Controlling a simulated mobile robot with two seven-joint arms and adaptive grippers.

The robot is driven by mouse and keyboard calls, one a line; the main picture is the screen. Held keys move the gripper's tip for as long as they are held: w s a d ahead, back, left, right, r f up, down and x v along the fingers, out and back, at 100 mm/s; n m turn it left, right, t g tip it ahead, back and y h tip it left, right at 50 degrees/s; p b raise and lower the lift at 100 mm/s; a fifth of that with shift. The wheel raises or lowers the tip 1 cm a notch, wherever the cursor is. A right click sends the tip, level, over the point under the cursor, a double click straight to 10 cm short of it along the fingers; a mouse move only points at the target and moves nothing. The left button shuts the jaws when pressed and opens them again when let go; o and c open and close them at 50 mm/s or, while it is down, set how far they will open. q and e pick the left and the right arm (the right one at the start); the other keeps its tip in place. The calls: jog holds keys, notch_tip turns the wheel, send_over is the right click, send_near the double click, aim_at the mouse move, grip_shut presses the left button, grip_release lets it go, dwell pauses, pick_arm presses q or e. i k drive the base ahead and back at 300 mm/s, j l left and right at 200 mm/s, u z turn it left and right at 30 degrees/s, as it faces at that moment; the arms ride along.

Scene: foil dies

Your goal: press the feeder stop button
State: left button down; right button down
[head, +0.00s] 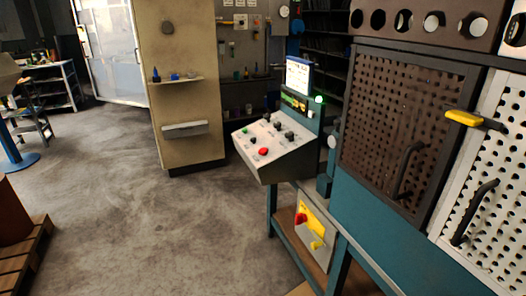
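A control console (262,164) with a pale sloping top stands near the middle of the head view. A red button (263,151) sits near its front edge. A green button (244,131) is at its left, and several black knobs or switches are spread over the panel. The labels are too small to read, so I cannot tell which button is the feeder stop. A second red knob (301,218) is lower down, beside a yellow plate (318,222). Neither of my grippers is in view.
A teal machine with a dark perforated door (403,135) and a white perforated door (492,175) fills the right side. A yellow handle (463,118) sticks out there. A beige cabinet (187,95) stands behind the console. Open concrete floor (150,225) lies to the left.

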aim_at(262, 151)
jog(key=i+j+z, duration=0.1)
jog(key=i+j, duration=0.15)
jog(key=i+j+z, duration=0.15)
jog(key=j, duration=0.2)
jog(key=i+j+z, duration=0.1)
jog(key=i+j, duration=0.2)
jog(key=i+j+z, duration=0.15)
jog(key=j, duration=0.25)
jog(key=i+j+z, duration=0.1)
jog(key=j, duration=0.25)
jog(key=i+j+z, duration=0.15)
jog(key=i+j, duration=0.15)
jog(key=i+j+z, duration=0.1)
jog(key=j, duration=0.4)
